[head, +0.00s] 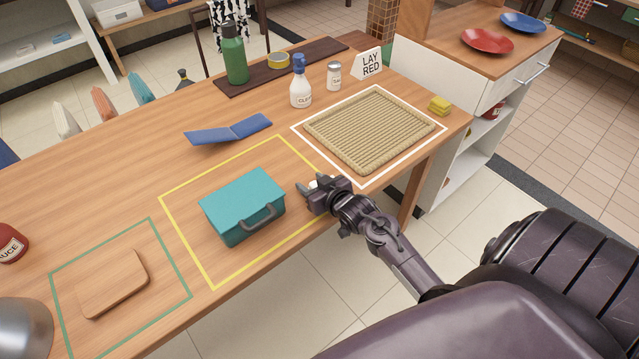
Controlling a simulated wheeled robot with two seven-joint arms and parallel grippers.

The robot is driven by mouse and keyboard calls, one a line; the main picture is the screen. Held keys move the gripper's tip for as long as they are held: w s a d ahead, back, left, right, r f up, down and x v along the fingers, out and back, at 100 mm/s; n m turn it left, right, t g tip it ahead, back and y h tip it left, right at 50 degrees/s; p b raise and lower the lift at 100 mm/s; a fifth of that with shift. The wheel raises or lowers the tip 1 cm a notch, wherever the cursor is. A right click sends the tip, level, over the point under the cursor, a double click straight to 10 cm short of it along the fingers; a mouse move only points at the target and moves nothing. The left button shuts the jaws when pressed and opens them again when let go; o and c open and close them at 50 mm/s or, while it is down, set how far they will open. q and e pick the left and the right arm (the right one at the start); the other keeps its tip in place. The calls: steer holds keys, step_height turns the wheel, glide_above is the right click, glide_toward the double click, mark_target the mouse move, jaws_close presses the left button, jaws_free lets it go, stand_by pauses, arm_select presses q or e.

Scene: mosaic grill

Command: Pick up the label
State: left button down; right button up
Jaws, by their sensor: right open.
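My right gripper (308,188) is open, low over the table's front edge, just right of a teal box with a grey handle (243,203). A small white thing (319,183) shows at its fingers, mostly hidden by them; I cannot tell what it is. The gripper is well apart from the card. My left gripper is not in view.
A woven tray (310,127) lies inside a white outline. A blue folded piece (229,131), a white bottle with a blue cap (300,84), a shaker (334,76), a green bottle (234,54) and a yellow sponge (439,106) stand around. A wooden board (112,283) lies front left.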

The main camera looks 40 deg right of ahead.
steer(key=shift+w+f, duration=0.15)
steer(key=shift+w, duration=0.1)
jaws_close()
